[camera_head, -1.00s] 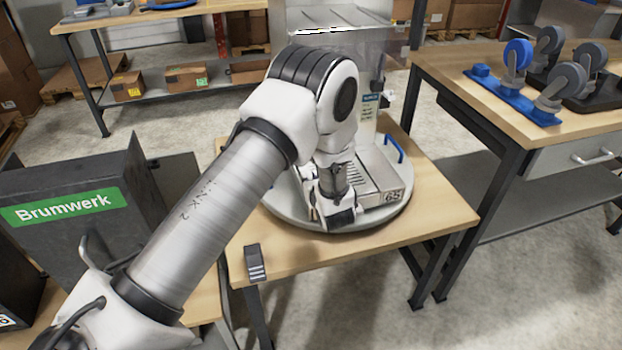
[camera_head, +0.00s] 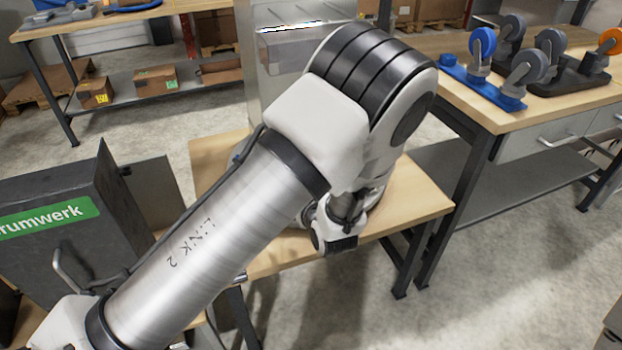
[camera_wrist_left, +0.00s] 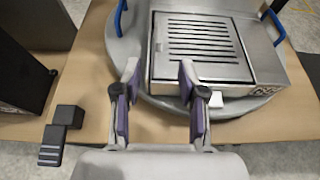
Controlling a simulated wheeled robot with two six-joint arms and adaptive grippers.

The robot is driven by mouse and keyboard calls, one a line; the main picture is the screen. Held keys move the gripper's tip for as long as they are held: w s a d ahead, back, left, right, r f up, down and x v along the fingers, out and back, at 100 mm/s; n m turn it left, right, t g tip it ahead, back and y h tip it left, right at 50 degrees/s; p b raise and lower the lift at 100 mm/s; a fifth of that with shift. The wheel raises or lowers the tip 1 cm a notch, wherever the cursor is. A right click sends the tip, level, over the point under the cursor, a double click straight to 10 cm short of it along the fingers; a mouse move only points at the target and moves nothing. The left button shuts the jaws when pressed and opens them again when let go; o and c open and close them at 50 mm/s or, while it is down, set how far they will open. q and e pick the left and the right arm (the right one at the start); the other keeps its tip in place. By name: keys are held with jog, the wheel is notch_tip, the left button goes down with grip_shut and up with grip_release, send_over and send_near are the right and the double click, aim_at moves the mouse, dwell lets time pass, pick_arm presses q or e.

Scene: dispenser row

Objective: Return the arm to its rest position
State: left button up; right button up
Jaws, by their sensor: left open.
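My left arm comes in from the lower left of the head view and spans its middle. My left gripper (camera_wrist_left: 158,98) shows in the left wrist view with its two fingers apart and nothing between them. It is over the front edge of the small wooden table (camera_wrist_left: 88,85), close to the dispenser's slotted drip tray (camera_wrist_left: 202,50). In the head view the arm hides the gripper's fingers and most of the dispenser. My right gripper is in neither view.
The dispenser stands on a round grey turntable (camera_wrist_left: 128,45). A black block (camera_wrist_left: 62,133) is at the table's front edge. A dark Brumwerk box (camera_head: 60,235) stands at the left. A bench (camera_head: 560,108) with several caster wheels is at the right.

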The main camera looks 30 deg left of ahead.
pick_arm(q)
jog(key=s+f+n+g+h+p, duration=0.15)
jog(key=s+f+n+g, duration=0.35)
jog(key=s, duration=0.5)
jog(key=s+f+n+g+h+p, duration=0.1)
jog(key=s+f+n+g+h, duration=0.15)
jog(key=s+f+g, duration=0.55)
jog(key=s+d+f+n+t+h+p, duration=0.1)
jog(key=s+d+n+t+h+p, duration=0.1)
jog(key=s+n, duration=0.3)
jog(key=s+d+f+n+t+h+p, duration=0.1)
jog(key=s+n, duration=0.5)
jog(key=n, duration=0.8)
jog(key=d+f+h+p, duration=0.1)
jog(key=d+h, duration=0.1)
jog(key=h, duration=0.1)
jog(key=shift+s+t, duration=0.25)
jog(key=shift+t, duration=0.15)
jog(key=shift+d+f, duration=0.1)
